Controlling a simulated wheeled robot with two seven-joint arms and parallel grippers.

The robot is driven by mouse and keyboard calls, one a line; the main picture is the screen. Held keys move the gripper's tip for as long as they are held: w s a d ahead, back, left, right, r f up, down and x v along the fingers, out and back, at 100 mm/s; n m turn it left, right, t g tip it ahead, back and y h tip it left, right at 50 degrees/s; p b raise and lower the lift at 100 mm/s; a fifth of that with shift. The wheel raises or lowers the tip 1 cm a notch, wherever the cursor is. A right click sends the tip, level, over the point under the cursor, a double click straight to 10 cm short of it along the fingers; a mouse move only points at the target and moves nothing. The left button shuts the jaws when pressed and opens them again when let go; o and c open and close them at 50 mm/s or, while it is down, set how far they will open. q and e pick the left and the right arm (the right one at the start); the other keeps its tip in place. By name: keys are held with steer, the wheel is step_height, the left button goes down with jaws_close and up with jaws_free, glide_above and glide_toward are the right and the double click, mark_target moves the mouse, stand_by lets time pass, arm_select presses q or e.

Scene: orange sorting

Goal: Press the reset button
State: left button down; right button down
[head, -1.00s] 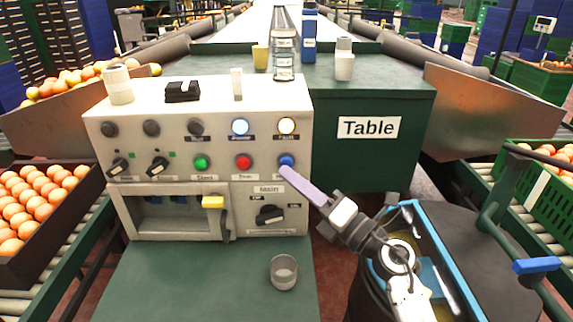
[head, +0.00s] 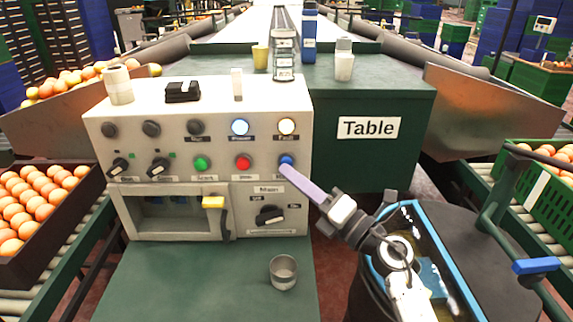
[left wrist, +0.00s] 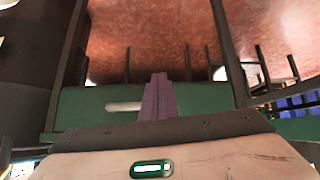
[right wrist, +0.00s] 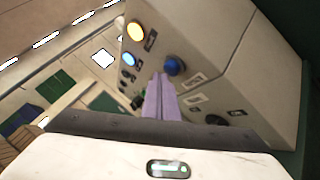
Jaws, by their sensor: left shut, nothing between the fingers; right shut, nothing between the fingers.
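A blue button (head: 286,160) sits at the right end of the lower button row on the light control box (head: 215,98); its label is partly hidden by my right gripper. My right gripper (head: 286,171) is shut and empty, its purple fingertips right at the blue button's lower edge. In the right wrist view the blue button (right wrist: 174,66) shows just beside and above the fingertips (right wrist: 160,78); I cannot tell whether they touch. My left gripper (left wrist: 158,80) is shut and empty over floor and a green surface; it is not in the head view.
A red button (head: 243,162) and a green button (head: 201,163) sit left of the blue one. Lit lamps (head: 286,126) are above. A black rotary switch (head: 269,215) is below. A metal cup (head: 283,272) stands on the green surface in front. A drum (head: 480,250) stands at right.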

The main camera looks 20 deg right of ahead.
steer(key=shift+w+d, duration=0.15)
steer(key=shift+w, duration=0.4)
stand_by(0.8)
steer(key=shift+s, duration=0.1)
steer(key=shift+s+a+p, duration=0.25)
steer(key=shift+s+p, duration=0.1)
steer(key=shift+s, duration=0.5)
steer(key=s, duration=0.2)
steer(key=s+a+p, duration=0.1)
steer(key=s, duration=0.2)
steer(key=shift+a, duration=0.2)
steer(key=shift+w, duration=0.1)
stand_by(0.6)
